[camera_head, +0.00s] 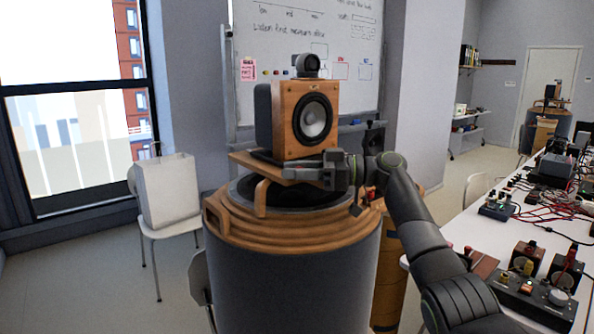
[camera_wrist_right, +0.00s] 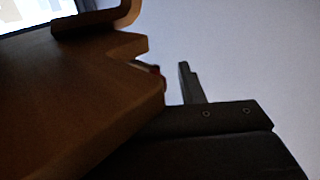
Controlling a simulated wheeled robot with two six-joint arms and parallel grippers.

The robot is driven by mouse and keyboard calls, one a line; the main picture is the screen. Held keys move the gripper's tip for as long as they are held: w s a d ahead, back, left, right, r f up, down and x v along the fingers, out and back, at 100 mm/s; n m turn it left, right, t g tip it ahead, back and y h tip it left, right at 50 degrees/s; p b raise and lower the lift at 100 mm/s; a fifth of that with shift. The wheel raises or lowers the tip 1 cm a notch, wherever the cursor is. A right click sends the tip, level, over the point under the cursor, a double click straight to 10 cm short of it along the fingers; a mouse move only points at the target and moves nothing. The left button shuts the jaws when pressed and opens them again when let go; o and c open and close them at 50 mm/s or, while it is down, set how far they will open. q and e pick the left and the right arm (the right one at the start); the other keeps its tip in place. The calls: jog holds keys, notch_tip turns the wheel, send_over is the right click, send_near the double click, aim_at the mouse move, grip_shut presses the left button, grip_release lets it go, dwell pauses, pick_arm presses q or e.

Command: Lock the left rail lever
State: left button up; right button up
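A wooden speaker (camera_head: 311,112) with a dark round cone stands on a wooden platform (camera_head: 243,159) above a large round drum-like stand. A curved wooden piece (camera_head: 262,198) hangs below the platform's front left; I cannot tell whether it is the left rail lever. A small red part (camera_head: 371,193) shows at the right, by my arm. My right gripper (camera_head: 325,170) is at the platform's right front edge. In the right wrist view one dark finger (camera_wrist_right: 190,83) shows beside the wooden board (camera_wrist_right: 85,95) and a red bit (camera_wrist_right: 157,76); its opening is unclear. My left gripper is out of view.
The round stand (camera_head: 290,275) has a stepped wooden rim. A white chair (camera_head: 168,231) holding a pale box (camera_head: 165,190) is at left. A white table (camera_head: 455,225) with cables and devices is at right. A whiteboard (camera_head: 300,35) is behind.

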pick_arm(q)
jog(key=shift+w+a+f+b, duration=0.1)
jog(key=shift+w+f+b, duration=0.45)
jog(key=shift+b, duration=0.7)
pick_arm(e)
jog(key=s+d, duration=0.2)
jog(key=d, duration=1.5)
jog(key=shift+d, duration=0.15)
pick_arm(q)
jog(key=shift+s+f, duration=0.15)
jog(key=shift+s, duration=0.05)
